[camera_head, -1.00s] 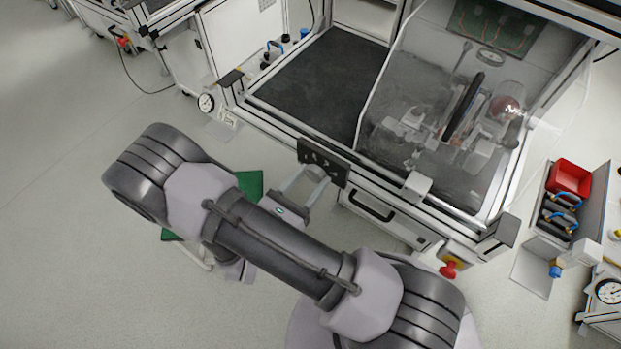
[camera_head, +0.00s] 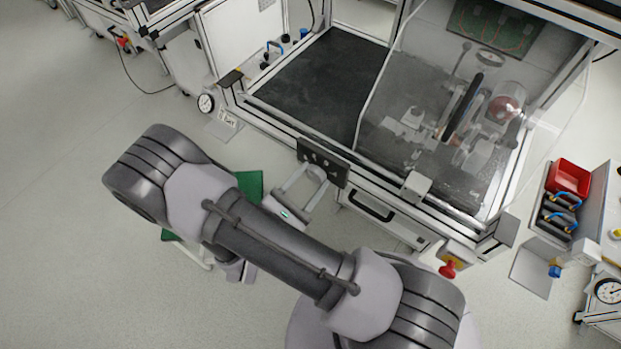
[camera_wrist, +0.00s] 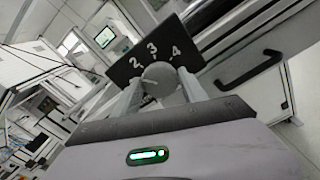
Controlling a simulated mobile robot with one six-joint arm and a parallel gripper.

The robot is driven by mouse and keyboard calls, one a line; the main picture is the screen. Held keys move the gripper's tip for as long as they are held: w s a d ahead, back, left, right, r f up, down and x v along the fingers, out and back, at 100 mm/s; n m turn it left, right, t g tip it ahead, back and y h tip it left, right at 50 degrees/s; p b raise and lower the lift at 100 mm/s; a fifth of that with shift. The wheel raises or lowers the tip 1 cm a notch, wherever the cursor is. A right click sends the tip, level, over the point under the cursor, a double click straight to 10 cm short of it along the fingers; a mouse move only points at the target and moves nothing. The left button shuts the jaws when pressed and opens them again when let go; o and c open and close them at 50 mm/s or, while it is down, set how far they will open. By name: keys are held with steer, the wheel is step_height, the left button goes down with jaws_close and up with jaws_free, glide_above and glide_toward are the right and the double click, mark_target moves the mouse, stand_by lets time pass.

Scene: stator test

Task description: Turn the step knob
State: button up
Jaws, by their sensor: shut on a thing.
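The step knob (camera_wrist: 160,78) is a round grey knob with a pale line on its face pointing to the left in the wrist view. It sits on a black panel (camera_wrist: 122,70) with the white digits 2, 3 and 4 above it. The same panel shows in the head view (camera_head: 340,174) on the front rail of the bench. My gripper (camera_wrist: 161,80) has one finger on each side of the knob and is shut on it. In the head view my gripper (camera_head: 312,174) reaches the panel, and its fingers hide the knob.
A clear guard (camera_head: 400,75) covers a machine on the bench. A drawer handle (camera_head: 370,205) and a red button (camera_head: 449,269) sit right of the panel. A red bin (camera_head: 569,177) stands at the far right. The floor at left is clear.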

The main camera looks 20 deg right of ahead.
steer(key=shift+m, duration=1.5)
steer(key=o, duration=1.4)
steer(key=shift+a, duration=0.1)
steer(key=p+v, duration=0.3)
steer(key=v, duration=1.4)
steer(key=shift+s, duration=0.15)
